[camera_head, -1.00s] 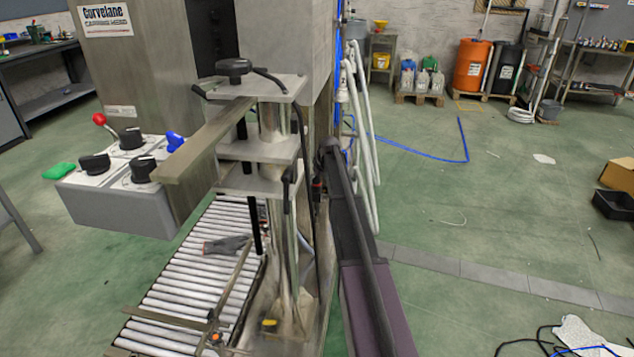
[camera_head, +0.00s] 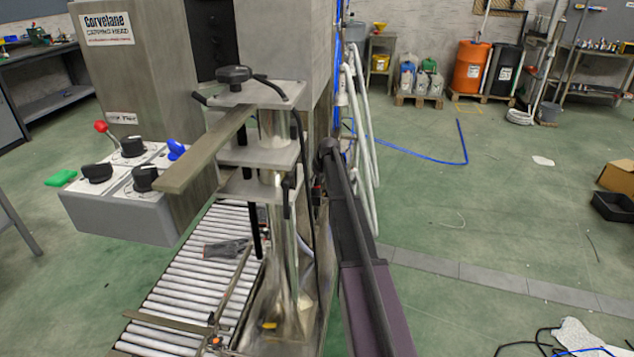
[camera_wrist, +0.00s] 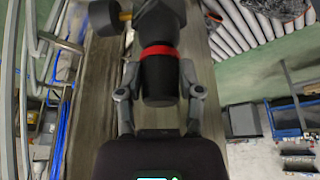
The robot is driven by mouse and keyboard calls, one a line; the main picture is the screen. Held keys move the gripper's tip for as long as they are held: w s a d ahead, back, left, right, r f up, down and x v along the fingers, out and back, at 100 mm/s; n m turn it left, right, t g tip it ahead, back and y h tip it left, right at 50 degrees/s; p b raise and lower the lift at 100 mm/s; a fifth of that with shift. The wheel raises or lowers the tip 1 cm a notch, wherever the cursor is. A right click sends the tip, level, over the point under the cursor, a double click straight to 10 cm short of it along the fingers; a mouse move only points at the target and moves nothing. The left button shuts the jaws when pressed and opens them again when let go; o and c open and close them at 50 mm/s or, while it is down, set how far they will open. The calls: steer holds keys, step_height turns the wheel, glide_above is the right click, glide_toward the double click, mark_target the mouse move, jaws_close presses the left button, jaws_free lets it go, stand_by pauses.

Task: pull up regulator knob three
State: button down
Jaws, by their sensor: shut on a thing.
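In the wrist view my gripper (camera_wrist: 158,75) is shut on a black regulator knob (camera_wrist: 160,84). One finger lies on each side of it. A bright red band shows around the knob, between its near end and the dark body beyond. No number is visible, so I cannot tell whether it is knob three. In the head view my dark arm runs up at the centre, and the gripper and held knob cannot be made out there.
Another dark rounded part (camera_wrist: 103,17) with a brass-coloured piece sits close beside the held knob. The head view shows the steel capping machine (camera_head: 145,60), a grey control box (camera_head: 115,215) and a roller conveyor (camera_head: 190,285).

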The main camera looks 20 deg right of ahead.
steer(key=shift+w, duration=0.1)
steer(key=shift+c, duration=0.8)
jaws_free()
steer(key=shift+f, duration=0.1)
